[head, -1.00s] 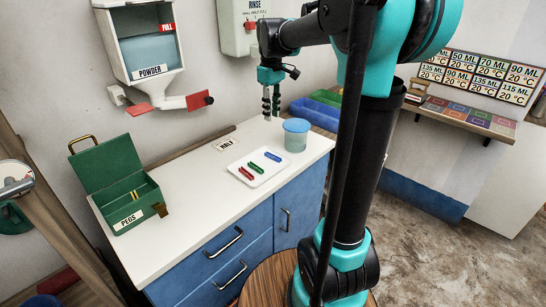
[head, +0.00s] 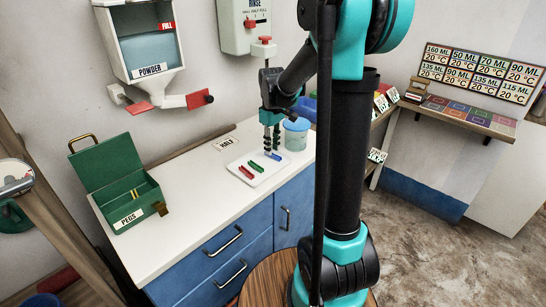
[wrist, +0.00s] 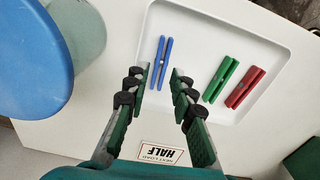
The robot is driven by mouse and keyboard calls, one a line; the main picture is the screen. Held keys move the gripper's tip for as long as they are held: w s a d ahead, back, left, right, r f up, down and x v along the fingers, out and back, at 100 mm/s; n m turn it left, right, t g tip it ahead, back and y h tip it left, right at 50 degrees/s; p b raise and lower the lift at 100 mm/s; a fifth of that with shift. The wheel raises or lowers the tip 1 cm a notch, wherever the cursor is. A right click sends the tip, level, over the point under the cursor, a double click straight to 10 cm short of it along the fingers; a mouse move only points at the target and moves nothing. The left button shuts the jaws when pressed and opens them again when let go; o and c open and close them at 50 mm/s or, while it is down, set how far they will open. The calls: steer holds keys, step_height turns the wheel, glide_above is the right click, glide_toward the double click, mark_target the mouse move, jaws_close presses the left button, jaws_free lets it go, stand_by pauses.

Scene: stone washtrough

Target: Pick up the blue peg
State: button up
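The blue peg (head: 277,157) lies on a white tray (head: 262,179) on the counter. In the wrist view the blue peg (wrist: 160,62) shows at the tray's left, in line with the gap between my fingers. My gripper (head: 272,149) is open, pointing down over the blue peg's end of the tray; it also shows in the wrist view (wrist: 160,73). Nothing is held. I cannot tell the exact height of the fingertips above the tray. A green peg (wrist: 221,79) and a red peg (wrist: 245,88) lie to the right in the wrist view.
A blue-lidded tub (head: 297,126) stands close beside the tray and my gripper. A "HALF" card (head: 225,144) lies behind the tray. An open green "PEGS" box (head: 133,201) stands at the counter's left, with free counter between. Powder (head: 150,55) and rinse dispensers (head: 243,27) hang above.

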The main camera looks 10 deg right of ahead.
steer(key=shift+f, duration=1.1)
steer(key=c, duration=0.5)
steer(key=shift+r, duration=0.15)
